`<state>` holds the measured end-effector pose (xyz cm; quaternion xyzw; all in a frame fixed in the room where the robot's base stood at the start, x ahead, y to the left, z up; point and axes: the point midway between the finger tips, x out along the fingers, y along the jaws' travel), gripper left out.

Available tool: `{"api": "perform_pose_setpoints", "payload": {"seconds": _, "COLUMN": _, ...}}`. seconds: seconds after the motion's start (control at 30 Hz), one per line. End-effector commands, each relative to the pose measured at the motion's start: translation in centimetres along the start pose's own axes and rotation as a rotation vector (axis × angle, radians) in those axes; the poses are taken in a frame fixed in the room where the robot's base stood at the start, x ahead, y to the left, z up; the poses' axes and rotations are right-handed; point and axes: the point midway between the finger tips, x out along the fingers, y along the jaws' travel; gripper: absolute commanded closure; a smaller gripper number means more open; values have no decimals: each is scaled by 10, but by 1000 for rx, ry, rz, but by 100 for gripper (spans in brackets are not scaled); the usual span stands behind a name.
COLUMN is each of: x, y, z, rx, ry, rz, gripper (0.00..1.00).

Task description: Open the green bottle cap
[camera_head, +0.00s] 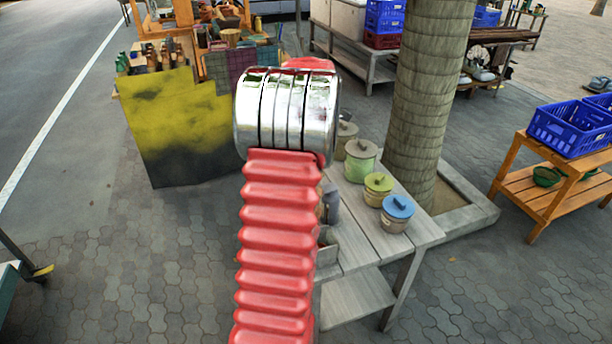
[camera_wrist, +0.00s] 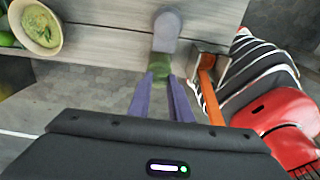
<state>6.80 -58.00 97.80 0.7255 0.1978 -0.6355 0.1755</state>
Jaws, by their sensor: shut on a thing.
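In the wrist view, my gripper (camera_wrist: 162,86) has its two purple fingers drawn together on a small green piece (camera_wrist: 160,66) at the edge of a grey wooden table (camera_wrist: 105,42). The green piece adjoins a grey-purple rounded body (camera_wrist: 167,28) that extends over the table top; I cannot tell whether these are the cap and its bottle. The fingertips cover part of the green piece. In the head view, my red arm hides the gripper and what it holds, and the table (camera_head: 372,238) shows to the right of the arm.
Lidded pots stand on the table, one with a blue lid (camera_head: 397,207) and one with a yellow-green lid (camera_head: 378,182). A tree trunk (camera_head: 428,80) rises behind. The wrist view shows a bowl (camera_wrist: 40,27) at left and an orange-handled tool (camera_wrist: 210,90) close right of the fingers.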

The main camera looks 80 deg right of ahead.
Motion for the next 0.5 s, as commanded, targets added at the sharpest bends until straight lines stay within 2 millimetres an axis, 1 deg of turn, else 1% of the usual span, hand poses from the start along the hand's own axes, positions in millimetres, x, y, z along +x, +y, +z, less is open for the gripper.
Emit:
{"api": "perform_pose_setpoints", "payload": {"seconds": 0.03, "x": 4, "y": -2, "z": 3, "rx": 4, "ry": 18, "rz": -6, "gripper": 100}}
{"api": "perform_pose_setpoints", "payload": {"seconds": 0.2, "x": 4, "y": -2, "z": 4, "rx": 2, "ry": 51, "rz": -7, "gripper": 100}}
{"api": "perform_pose_setpoints", "payload": {"seconds": 0.5, "x": 5, "y": -2, "z": 4, "rx": 2, "ry": 57, "rz": -8, "gripper": 100}}
